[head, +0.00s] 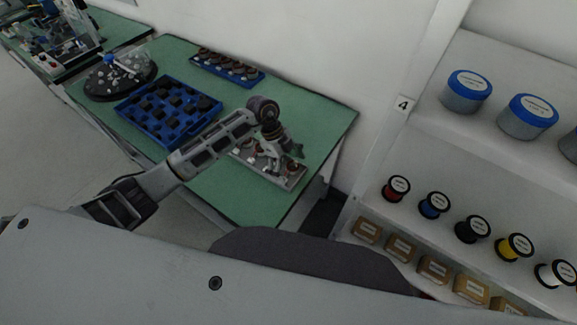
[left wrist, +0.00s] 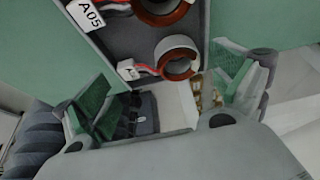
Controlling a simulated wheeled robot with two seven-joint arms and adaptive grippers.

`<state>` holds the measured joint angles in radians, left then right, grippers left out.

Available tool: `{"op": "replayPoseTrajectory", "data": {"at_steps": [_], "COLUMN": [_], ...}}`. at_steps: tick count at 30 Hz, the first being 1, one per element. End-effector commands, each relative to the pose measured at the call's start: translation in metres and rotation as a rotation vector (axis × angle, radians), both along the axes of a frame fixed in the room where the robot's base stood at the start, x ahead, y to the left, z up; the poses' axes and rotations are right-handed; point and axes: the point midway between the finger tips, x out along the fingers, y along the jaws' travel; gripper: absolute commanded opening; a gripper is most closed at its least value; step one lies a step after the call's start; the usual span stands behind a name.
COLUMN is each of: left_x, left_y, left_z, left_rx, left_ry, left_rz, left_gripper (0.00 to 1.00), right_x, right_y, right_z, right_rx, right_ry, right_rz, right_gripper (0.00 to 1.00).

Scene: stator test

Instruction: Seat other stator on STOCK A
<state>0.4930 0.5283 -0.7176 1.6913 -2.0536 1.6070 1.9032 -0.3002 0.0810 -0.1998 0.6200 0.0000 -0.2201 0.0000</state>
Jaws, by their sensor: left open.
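My left gripper (head: 288,150) is open, above the near end of a grey tray (head: 290,182) on the green table. In the left wrist view its two green-padded fingers (left wrist: 165,90) stand wide apart with nothing gripped. A stator (left wrist: 178,57), a pale ring with a copper-coloured inside and red and white wires, sits on the tray just beyond the fingers, with a white tag. A second stator (left wrist: 163,8) is farther up, beside a tag reading A05, cut by the frame edge. In the head view my gripper and arm hide part of the tray. No STOCK A label is legible. My right gripper is out of view.
A blue rack (head: 228,70) with several stators lies at the table's back edge. A blue compartment tray (head: 124,111) with dark parts and a black round stand (head: 95,88) are farther left. Shelves with spools, tubs and boxes stand to the right. Green table (head: 325,115) is bare right of the gripper.

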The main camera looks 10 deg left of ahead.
Motion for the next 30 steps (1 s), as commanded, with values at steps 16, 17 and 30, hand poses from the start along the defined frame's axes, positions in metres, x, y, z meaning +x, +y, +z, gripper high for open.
{"op": "replayPoseTrajectory", "data": {"at_steps": [16,17,30], "left_x": [0.0,0.0,0.0], "left_y": [0.0,0.0,0.0], "left_z": [0.018,0.019,0.032], "left_rx": [0.001,0.001,0.001], "left_ry": [0.0,0.0,0.0], "left_rz": [0.0,0.0,0.0], "left_gripper": [0.96,0.96,0.96], "right_x": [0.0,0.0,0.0], "right_y": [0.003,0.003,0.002], "right_z": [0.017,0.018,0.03], "right_rx": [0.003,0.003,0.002], "right_ry": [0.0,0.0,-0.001], "right_rz": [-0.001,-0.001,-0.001], "right_gripper": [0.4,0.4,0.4]}}
